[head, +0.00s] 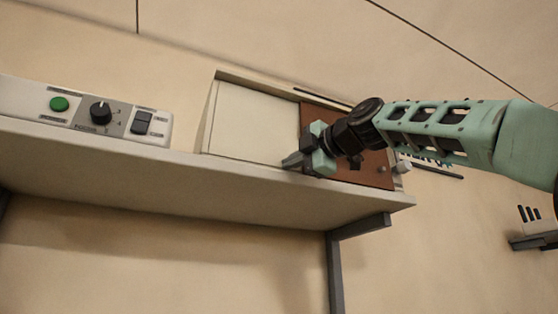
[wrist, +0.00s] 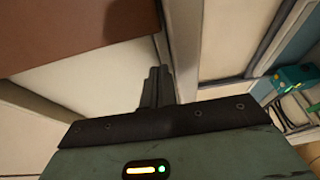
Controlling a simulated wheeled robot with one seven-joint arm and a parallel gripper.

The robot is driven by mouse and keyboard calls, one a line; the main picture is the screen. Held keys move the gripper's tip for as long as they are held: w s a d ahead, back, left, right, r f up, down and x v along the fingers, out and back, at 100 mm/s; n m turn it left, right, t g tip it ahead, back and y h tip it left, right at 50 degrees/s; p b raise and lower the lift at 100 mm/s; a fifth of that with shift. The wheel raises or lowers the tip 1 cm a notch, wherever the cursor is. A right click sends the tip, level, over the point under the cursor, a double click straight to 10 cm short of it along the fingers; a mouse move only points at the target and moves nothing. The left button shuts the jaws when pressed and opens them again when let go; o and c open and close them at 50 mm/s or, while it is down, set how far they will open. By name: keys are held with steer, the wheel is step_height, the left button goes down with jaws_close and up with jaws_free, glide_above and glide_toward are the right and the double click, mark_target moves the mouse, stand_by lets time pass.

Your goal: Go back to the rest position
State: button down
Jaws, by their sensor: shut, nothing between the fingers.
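My gripper (head: 287,162) is in front of a cabinet on the shelf in the head view, its fingers pointing left. In the wrist view the fingers of my gripper (wrist: 157,88) are together with nothing between them. The cabinet has a cream panel (head: 252,120) on the left and a brown panel (head: 372,172) on the right, partly hidden behind my gripper. I cannot tell whether the fingertips touch the cabinet.
The shelf (head: 200,175) runs below the cabinet, with a grey bracket (head: 335,265) under it. A control box (head: 85,112) with a green button (head: 59,104) and a black knob (head: 101,112) stands at the left. A small rack (head: 535,240) is at the far right.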

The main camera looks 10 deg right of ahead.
steer(key=b+v, duration=0.4)
steer(key=v, duration=0.6)
